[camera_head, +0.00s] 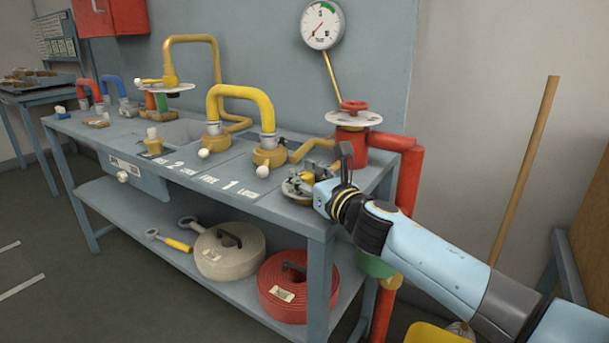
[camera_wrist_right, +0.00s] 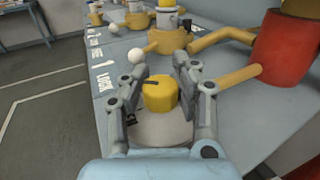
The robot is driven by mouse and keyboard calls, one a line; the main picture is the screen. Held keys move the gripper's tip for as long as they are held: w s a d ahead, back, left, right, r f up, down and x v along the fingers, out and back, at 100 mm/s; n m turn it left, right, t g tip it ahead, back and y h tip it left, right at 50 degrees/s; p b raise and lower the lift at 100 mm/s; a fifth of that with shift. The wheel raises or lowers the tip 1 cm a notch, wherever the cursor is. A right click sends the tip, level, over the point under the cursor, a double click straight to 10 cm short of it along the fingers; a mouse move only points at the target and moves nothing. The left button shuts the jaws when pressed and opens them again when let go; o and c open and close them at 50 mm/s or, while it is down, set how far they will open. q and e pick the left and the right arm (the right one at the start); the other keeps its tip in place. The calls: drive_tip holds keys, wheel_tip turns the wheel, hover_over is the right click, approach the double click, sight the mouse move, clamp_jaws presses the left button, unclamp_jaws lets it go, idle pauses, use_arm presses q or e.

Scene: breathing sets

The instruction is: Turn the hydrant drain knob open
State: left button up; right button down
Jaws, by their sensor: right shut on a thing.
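The drain knob is a short yellow cylinder with a dark mark on top (camera_wrist_right: 160,95). It stands on a round grey base (camera_wrist_right: 163,133) at the bench's right end. In the head view it is mostly hidden by my right gripper (camera_head: 312,177). My right gripper (camera_wrist_right: 160,80) has a finger on each side of the knob and is shut on it. The dark mark points roughly across the picture in the right wrist view. My left gripper is not in view.
Yellow hose couplings, including a yellow arched pipe (camera_head: 240,90), stand to the left on the grey bench (camera_head: 215,180). A pressure gauge (camera_head: 322,25) hangs behind. Rolled hoses, white (camera_head: 230,252) and red (camera_head: 297,288), lie on the lower shelf. A wooden pole (camera_head: 525,165) leans at right.

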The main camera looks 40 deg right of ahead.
drive_tip(key=shift+s+f+n+y, duration=0.15)
drive_tip(key=shift+n+y, duration=0.45)
drive_tip(key=shift+y, duration=0.3)
drive_tip(key=shift+n+y, duration=0.3)
drive_tip(key=shift+y, duration=0.2)
drive_tip(key=shift+f+n+y+b, duration=0.15)
drive_tip(key=shift+n+y+b, duration=0.45)
drive_tip(key=shift+y, duration=0.5)
drive_tip(key=n+g+y+b, duration=0.1)
drive_tip(key=n+y+b, duration=0.1)
drive_tip(key=y, duration=0.1)
drive_tip(key=shift+b, duration=0.35)
drive_tip(key=shift+n+g+y+b, duration=0.7)
drive_tip(key=shift+n+y+b, duration=0.2)
drive_tip(key=shift+y+b, duration=0.2)
drive_tip(key=shift+r, duration=0.2)
drive_tip(key=c, duration=0.9)
unclamp_jaws()
drive_tip(key=shift+d, duration=0.1)
drive_tip(key=shift+c, duration=0.2)
drive_tip(key=shift+o, duration=0.2)
